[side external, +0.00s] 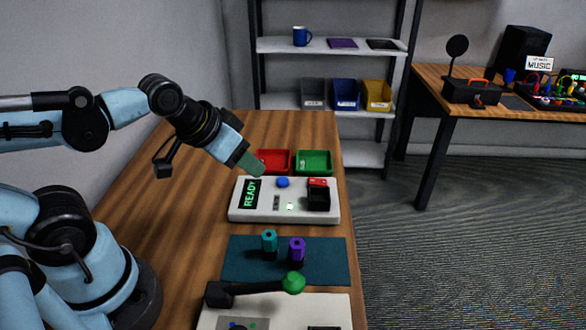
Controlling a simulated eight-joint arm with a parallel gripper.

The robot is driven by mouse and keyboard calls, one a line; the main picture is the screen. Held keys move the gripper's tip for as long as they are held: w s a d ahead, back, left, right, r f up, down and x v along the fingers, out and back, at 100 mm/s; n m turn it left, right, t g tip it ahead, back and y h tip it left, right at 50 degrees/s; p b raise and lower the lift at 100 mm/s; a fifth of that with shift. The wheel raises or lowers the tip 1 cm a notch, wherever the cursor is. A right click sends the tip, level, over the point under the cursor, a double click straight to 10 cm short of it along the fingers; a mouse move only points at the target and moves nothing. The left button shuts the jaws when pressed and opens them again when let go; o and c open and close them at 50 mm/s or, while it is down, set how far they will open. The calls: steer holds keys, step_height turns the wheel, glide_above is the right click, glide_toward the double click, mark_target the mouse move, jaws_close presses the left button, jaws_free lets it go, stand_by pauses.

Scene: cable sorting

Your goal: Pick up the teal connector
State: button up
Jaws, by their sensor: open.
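The teal connector (269,242) stands upright on a dark blue mat (325,262), just left of a purple connector (297,249). My gripper (256,168) is up and behind the mat, near the left end of the white panel and the red tray. It is well apart from the teal connector. My gripper is open and shows no object in it; its fingers are small and partly merged in this view.
A white panel (240,212) reading READY stands behind the mat. Red (274,161) and green (315,162) trays sit behind it. In front, a green-knobbed lever (291,283) reaches across the mat's near edge. Bare wooden table (185,225) lies left of the mat.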

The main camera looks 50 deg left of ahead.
steer(key=m+g, duration=0.7)
steer(key=m, duration=1.8)
glide_above(269, 234)
steer(key=shift+f, duration=6.3)
steer(key=shift+c, duration=0.4)
jaws_close()
